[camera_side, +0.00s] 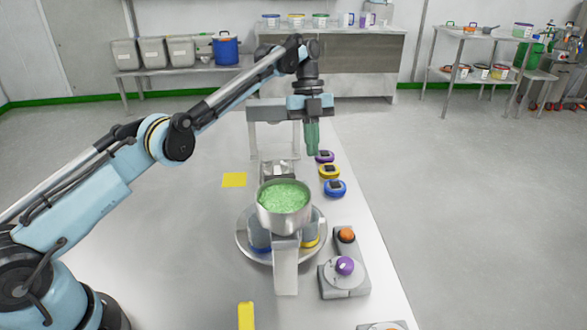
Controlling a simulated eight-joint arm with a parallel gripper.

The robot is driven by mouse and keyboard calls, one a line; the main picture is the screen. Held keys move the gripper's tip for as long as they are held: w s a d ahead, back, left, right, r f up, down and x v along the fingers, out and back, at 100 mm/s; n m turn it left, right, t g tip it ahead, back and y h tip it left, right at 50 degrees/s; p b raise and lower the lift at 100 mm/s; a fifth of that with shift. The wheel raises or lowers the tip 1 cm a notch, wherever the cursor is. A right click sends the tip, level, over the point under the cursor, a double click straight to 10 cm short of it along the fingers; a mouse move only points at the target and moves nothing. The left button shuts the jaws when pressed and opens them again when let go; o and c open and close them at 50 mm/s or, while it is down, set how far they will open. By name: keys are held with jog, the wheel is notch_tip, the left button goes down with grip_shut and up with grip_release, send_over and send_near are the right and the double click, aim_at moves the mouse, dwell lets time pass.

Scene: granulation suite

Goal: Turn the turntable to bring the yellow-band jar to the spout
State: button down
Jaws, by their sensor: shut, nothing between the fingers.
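The turntable (243,240) is a round grey disc on the white bench, mostly hidden under a steel hopper (285,220) full of green granules. The yellow-band jar (312,241) shows only in part, at the right side of the disc below the hopper. A blue-banded jar (259,245) shows in part at the left side. A grey post (286,268) stands in front of the hopper. The spout is hidden, so I cannot tell which jar is under it. My gripper (312,153) has green fingers, shut and empty, above the bench behind and right of the hopper.
Purple (324,156), yellow (329,172) and blue (335,188) round items line the bench's right edge. A yellow square (234,180) lies left; the bench's left side is largely clear.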

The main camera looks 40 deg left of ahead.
aim_at(321, 215)
jog(key=x, duration=1)
jog(key=shift+d, duration=0.15)
jog(key=shift+s+d, duration=0.95)
jog(key=shift+d, duration=0.2)
jog(key=shift+s+d, duration=0.35)
jog(key=shift+d, duration=0.05)
